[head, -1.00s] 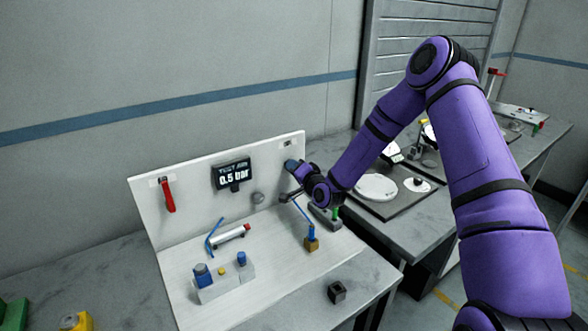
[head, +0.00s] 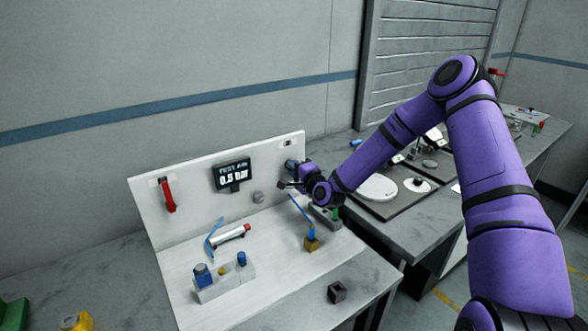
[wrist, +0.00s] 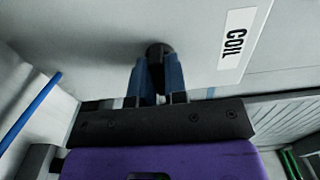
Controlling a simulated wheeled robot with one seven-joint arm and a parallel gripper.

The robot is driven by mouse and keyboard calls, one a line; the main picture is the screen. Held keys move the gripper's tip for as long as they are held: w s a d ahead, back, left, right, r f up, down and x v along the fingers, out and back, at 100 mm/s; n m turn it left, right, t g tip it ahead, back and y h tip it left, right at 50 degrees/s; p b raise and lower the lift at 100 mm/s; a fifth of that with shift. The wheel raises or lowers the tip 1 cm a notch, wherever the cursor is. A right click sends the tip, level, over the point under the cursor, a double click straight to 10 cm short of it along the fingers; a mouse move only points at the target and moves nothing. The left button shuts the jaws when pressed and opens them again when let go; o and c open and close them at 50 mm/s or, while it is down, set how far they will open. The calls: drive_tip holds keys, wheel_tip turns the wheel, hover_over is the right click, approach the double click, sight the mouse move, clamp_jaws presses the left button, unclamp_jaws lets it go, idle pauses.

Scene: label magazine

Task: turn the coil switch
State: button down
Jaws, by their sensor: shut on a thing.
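The coil switch is a small dark round knob (wrist: 159,47) on the white upright panel (head: 200,168), beside the label "COIL" (wrist: 238,38). The label shows sideways in the wrist view. My gripper (wrist: 158,72) has its two blue fingers shut on the knob, one on each side, with the tips close to the panel. In the head view my gripper (head: 290,165) is at the panel's right end, below a small label (head: 288,143). The knob itself is hidden there by my fingers and wrist.
The panel also bears a red lever (head: 168,195), a display reading 0.5 bar (head: 232,175) and a grey knob (head: 258,197). The board's front right is mostly clear around a dark block (head: 337,292).

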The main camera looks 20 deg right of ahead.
idle(0.3)
drive_tip(key=c, duration=1.2)
unclamp_jaws()
drive_tip(key=shift+o, duration=0.2)
drive_tip(key=v, duration=1)
drive_tip(key=shift+s+d, duration=0.15)
drive_tip(key=shift+s, duration=0.25)
